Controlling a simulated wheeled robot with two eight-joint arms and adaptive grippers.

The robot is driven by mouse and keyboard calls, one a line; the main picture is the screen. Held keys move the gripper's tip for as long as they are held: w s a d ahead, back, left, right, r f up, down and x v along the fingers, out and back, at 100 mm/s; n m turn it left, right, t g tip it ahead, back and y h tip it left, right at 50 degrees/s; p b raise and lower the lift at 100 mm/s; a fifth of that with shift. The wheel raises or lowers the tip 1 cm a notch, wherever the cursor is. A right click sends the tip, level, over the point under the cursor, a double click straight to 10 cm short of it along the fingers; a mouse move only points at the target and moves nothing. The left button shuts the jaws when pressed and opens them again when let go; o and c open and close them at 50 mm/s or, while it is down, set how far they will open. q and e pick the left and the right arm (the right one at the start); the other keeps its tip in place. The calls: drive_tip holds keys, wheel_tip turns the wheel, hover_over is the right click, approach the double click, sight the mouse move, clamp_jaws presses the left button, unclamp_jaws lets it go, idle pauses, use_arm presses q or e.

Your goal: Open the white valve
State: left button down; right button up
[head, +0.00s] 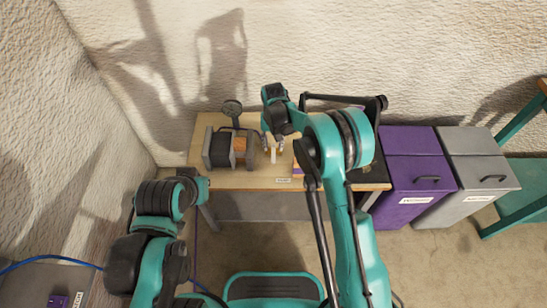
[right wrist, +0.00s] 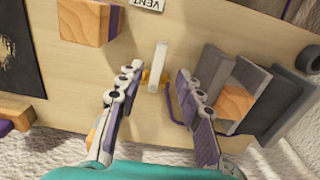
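The white valve shows in the right wrist view as an upright white lever (right wrist: 158,66) with a yellow fitting at its lower end. In the head view it is a small pale upright piece (head: 273,156) on the wooden bench. My right gripper (head: 273,142) is above the bench at the valve. In the right wrist view its two fingers (right wrist: 158,88) are spread on either side of the lever, with a gap on both sides and nothing held. My left arm is at the lower left in the head view, but its gripper fingers do not show.
A dark cylinder in a grey bracket (head: 221,150) and a gauge (head: 232,108) stand left of the valve. A wooden block (right wrist: 84,22) and a VENT label (right wrist: 147,4) are near it. A purple cabinet (head: 415,168) and a grey cabinet (head: 477,172) stand right of the bench (head: 235,181).

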sight(273, 157)
wheel_tip(273, 157, down, 7)
drive_tip(key=b, duration=0.2)
drive_tip(key=shift+b, duration=0.3)
clamp_jaws()
